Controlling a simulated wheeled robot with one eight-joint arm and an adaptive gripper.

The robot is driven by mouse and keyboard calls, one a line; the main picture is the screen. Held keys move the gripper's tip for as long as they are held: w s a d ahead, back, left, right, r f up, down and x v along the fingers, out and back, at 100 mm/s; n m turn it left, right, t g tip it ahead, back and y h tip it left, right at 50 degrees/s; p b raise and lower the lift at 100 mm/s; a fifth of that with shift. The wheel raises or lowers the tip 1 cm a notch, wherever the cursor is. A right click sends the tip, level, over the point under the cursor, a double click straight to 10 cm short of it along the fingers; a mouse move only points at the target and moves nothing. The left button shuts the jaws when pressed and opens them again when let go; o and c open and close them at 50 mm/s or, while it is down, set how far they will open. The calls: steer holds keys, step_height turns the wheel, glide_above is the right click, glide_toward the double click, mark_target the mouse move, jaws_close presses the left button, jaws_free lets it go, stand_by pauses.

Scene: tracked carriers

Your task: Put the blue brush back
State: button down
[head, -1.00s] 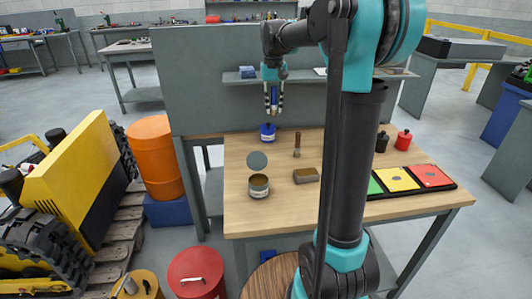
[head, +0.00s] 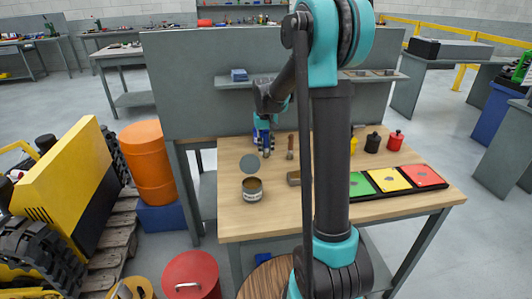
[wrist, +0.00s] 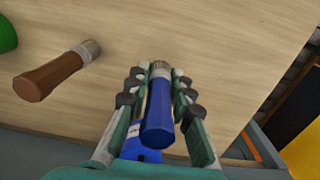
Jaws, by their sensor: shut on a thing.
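My gripper (wrist: 158,95) is shut on the blue brush (wrist: 159,112). The wrist view shows its handle between the fingers and its metal collar and bristle end pointing down at the wooden tabletop. In the head view my gripper (head: 265,146) is low over the back left of the bench. A blue pot (wrist: 140,155) shows partly below the brush in the wrist view. Whether brush and tabletop touch, I cannot tell. A brown-handled brush (head: 290,150) stands to the right of my gripper, and also shows in the wrist view (wrist: 50,73).
A grey disc (head: 249,163) and an open tin (head: 252,189) are in front of my gripper. A brown block (head: 294,178) lies nearby. A tray with green, yellow and red squares (head: 395,181) is at the right. A grey panel (head: 205,85) rises behind the bench.

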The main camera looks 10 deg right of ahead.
mark_target(266, 133)
steer(key=shift+f, duration=0.9)
steer(key=c, duration=1.3)
jaws_free()
steer(key=shift+f, duration=0.1)
steer(key=shift+c, duration=0.2)
step_height(266, 133, up, 12)
steer(key=shift+a+r, duration=0.1)
steer(key=shift+r, duration=0.05)
